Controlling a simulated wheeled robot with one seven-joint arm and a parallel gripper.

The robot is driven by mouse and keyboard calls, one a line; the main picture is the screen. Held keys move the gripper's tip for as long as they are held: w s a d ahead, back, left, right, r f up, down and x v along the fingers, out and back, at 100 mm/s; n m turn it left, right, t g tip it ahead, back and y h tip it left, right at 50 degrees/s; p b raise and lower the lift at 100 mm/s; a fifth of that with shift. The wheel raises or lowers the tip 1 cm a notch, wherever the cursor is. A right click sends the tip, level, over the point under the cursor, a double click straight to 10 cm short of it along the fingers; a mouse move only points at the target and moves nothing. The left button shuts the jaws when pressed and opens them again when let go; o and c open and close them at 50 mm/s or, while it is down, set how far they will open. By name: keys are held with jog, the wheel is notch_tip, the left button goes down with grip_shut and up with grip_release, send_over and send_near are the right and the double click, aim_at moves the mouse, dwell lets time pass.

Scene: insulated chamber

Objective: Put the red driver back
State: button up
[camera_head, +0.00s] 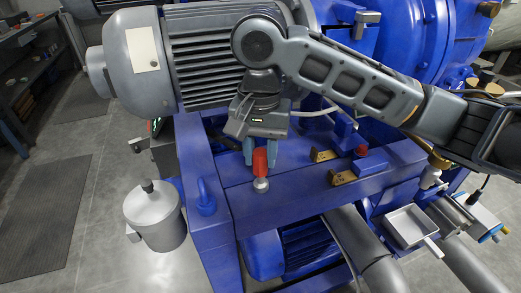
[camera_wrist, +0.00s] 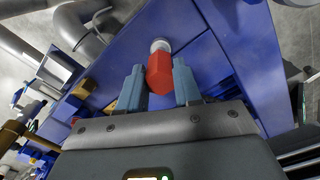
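The red driver (camera_head: 260,160) has a red faceted handle and a round silver lower end. It points down over the top of the blue frame (camera_head: 300,185), in front of the grey-finned motor. My gripper (camera_head: 261,152) points down with its two blue-grey fingers on either side of the handle. In the wrist view the red driver (camera_wrist: 160,72) fills the gap between the fingertips of my gripper (camera_wrist: 160,84), so it appears shut on the handle. I cannot tell whether the silver end touches the frame.
Brass-coloured blocks (camera_head: 342,178) and a red knob (camera_head: 361,151) sit on the frame to the right. A shallow metal tray (camera_head: 408,226) is at lower right. A grey canister (camera_head: 154,215) stands on the floor at left. The motor (camera_head: 205,55) rises close behind my gripper.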

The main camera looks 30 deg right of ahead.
jog(key=o, duration=0.4)
